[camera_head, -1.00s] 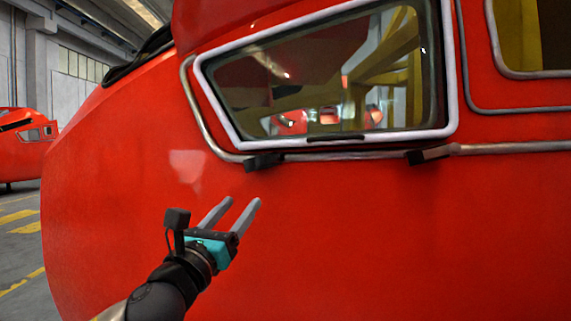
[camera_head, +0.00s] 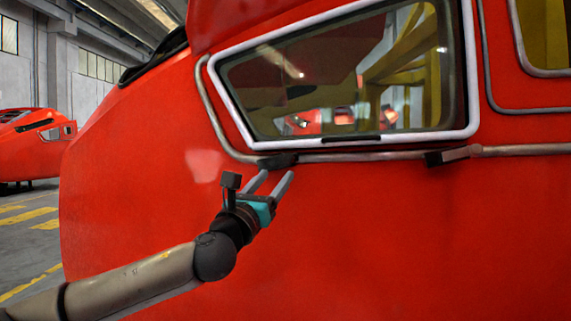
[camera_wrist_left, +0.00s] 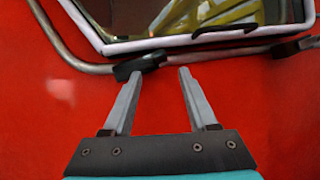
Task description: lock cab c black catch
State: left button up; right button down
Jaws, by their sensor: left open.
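The red cab nose (camera_head: 380,230) fills most of the head view. Two black catches sit on the grey rail below its window: a left one (camera_head: 278,160) and a right one (camera_head: 447,157). Which of them is the named catch, I cannot tell. My left gripper (camera_head: 277,175) is open and empty, its fingers pointing up just below the left catch. In the left wrist view, the left catch (camera_wrist_left: 139,65) lies beyond the left fingertip, and the right catch (camera_wrist_left: 292,47) is farther right. Whether a finger touches the left catch is unclear. My right gripper is not in view.
A window with a pale frame (camera_head: 230,112) is above the rail, with a thin black strip (camera_head: 354,138) at its lower edge. Another red cab (camera_head: 30,145) stands at far left on the hall floor. The red panel below the rail is clear.

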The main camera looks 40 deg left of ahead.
aim_at(288, 160)
pick_arm(q)
jog(key=shift+p+x, duration=1.15)
jog(key=shift+x, duration=0.75)
jog(key=shift+p+x, duration=0.85)
jog(key=shift+x, duration=0.75)
jog(key=shift+c, duration=0.4)
grip_shut()
